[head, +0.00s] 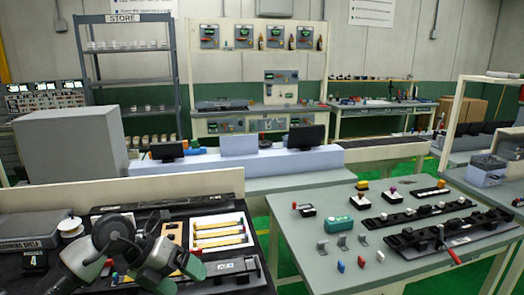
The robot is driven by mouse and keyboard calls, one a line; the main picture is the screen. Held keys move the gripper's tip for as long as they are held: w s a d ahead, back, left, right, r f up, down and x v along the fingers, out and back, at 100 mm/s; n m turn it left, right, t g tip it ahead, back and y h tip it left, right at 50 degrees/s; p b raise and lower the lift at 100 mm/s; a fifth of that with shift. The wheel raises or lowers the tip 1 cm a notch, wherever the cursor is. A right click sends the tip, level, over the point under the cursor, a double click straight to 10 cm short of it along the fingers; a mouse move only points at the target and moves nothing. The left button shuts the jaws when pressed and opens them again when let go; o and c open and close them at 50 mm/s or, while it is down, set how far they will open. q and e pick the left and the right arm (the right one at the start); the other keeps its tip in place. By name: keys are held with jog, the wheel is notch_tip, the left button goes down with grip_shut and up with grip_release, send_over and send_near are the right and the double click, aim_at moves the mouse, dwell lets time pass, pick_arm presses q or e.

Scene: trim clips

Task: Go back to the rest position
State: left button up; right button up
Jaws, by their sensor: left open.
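My left gripper (182,270) is in the lower left of the head view, over the dark work surface (262,288). Its arm joints are grey and black, and its fingertips are green. The jaws are open and I see nothing held between them. They hang close to a black fixture (232,271) and a white tray with yellow strips (219,232); I cannot tell whether they touch anything. My right gripper is out of view.
A large grey box (70,145) stands at left. A storage rack (128,75) stands behind. Green floor shows between the tables.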

pick_arm(q)
jog(key=s+d+r+n+t+h, duration=0.3)
jog(key=d+r+n+t+h, duration=0.5)
jog(key=h, duration=0.3)
jog(key=s+a+f+n+t+y, duration=0.1)
jog(key=a+f+n+t+y, duration=0.45)
jog(key=n+y, duration=0.55)
jog(key=s+a+f+n+t+y, duration=0.2)
jog(key=a+f+n+y, duration=0.55)
jog(key=n, duration=0.55)
jog(key=s+f+n+g, duration=0.1)
jog(key=s+f+g, duration=0.55)
jog(key=s, duration=0.35)
jog(key=s+f+n+g, duration=0.2)
jog(key=s+f+g, duration=0.4)
jog(key=s+f, duration=0.3)
notch_tip(320, 180, down, 26)
jog(key=s+g, duration=0.2)
jog(key=s, duration=0.1)
jog(key=s+a+f+g, duration=0.1)
jog(key=s+a+f, duration=0.1)
jog(key=s+f, duration=1.3)
jog(key=shift+s+f+m+y, duration=0.2)
jog(key=shift+s+m+y, duration=0.05)
jog(key=shift+m+y, duration=0.1)
